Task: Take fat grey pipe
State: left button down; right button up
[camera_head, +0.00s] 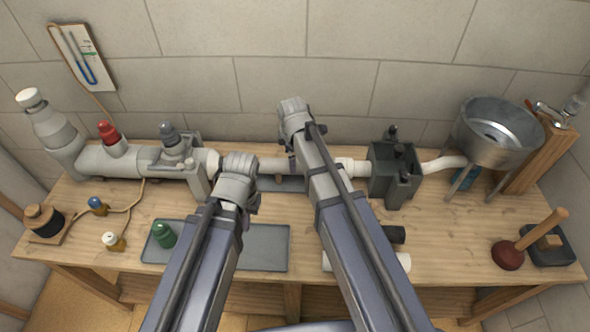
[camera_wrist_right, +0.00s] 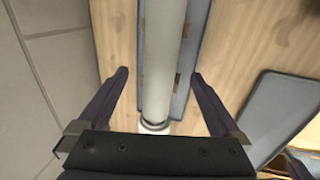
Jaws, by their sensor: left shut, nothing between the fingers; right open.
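A fat light-grey pipe (camera_head: 270,165) runs level along the back of the bench, partly hidden by my arms in the head view. In the right wrist view the pipe (camera_wrist_right: 160,60) passes between the two fingers of my right gripper (camera_wrist_right: 159,75). That gripper is open, one finger on each side, with gaps to the pipe. A collar (camera_wrist_right: 154,126) shows on the pipe near the gripper's base. My left gripper (camera_head: 246,214) is shut and empty, in front of the pipe line and mostly hidden under its wrist.
A valve (camera_head: 172,145) and red-capped fitting (camera_head: 108,137) stand left on the line. A grey tray (camera_head: 263,247), green bottle (camera_head: 163,234) and plunger (camera_head: 508,254) are in front.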

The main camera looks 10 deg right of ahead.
aim_at(280, 166)
pick_arm(q)
jog(key=shift+f+b, duration=2.65)
jog(key=shift+f, duration=0.35)
pick_arm(e)
jog(key=shift+x, duration=3.1)
jog(key=shift+a, duration=0.15)
pick_arm(q)
jog(key=shift+r, duration=0.1)
pick_arm(e)
jog(key=shift+c, duration=0.3)
jog(key=c, duration=1.5)
jog(key=shift+o, duration=0.2)
jog(key=shift+r, duration=0.1)
